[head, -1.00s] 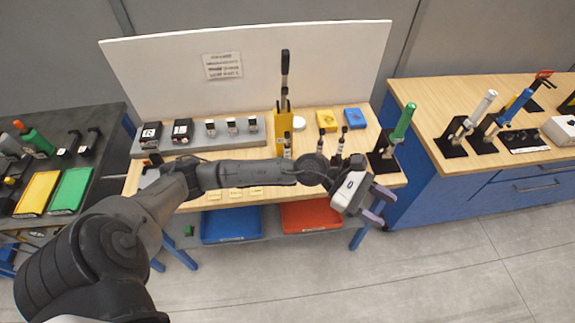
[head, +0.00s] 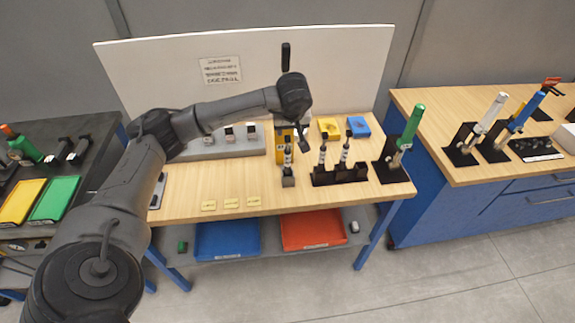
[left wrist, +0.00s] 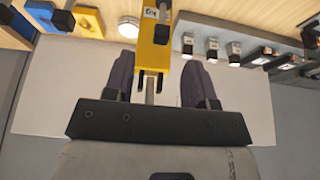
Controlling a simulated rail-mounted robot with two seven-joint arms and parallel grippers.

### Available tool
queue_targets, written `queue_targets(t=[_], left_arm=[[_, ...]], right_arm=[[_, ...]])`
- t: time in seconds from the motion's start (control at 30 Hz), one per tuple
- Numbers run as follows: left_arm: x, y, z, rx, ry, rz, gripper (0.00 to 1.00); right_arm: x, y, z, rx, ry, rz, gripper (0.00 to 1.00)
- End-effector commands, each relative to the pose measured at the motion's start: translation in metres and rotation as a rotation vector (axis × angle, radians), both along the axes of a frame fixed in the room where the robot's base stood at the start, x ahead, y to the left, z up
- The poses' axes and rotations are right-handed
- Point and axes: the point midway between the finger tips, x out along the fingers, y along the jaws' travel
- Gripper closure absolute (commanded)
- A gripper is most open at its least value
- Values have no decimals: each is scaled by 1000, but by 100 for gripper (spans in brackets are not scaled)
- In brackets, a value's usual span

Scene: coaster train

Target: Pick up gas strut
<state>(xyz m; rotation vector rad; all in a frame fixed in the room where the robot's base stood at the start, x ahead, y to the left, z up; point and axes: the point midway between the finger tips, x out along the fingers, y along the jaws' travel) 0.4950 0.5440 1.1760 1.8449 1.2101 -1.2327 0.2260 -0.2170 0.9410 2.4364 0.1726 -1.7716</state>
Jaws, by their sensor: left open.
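The gas strut (head: 286,56) looks to be the tall upright piece with a black upper end, standing in a yellow holder (head: 285,138) at the back of the middle bench. My left arm hides its middle in the head view. In the left wrist view the yellow holder (left wrist: 153,50) shows its label and forked end, with a thin silver rod (left wrist: 150,88) beyond it. My left gripper (left wrist: 158,88) is open, one dark finger on each side of the rod and fork end, no contact visible. My right gripper is out of view.
A white backboard (head: 350,70) stands close behind. Small black-and-white struts in dark stands (head: 340,175), a green-handled tool (head: 410,125), a yellow block (head: 329,128) and a blue block (head: 359,126) are on the right. A grey rack (head: 225,148) is on the left.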

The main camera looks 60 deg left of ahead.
Motion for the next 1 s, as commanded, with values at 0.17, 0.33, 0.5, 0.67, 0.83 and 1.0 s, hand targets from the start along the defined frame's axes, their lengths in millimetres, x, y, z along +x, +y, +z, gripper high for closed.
queue_targets(t=[0.17,0.33,0.5,0.67,0.83,1.0], left_arm=[[4,9,-28,-3,1,1,49],[7,15,-42,-2,0,1,49],[8,17,-48,-3,-2,-1,49],[9,25,-64,-5,0,1,49],[12,33,-84,-5,1,1,49],[13,37,-93,-3,-2,0,49]], right_arm=[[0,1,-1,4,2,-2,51],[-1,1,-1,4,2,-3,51],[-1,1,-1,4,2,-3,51],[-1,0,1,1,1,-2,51],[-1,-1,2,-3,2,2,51],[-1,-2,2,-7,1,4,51]])
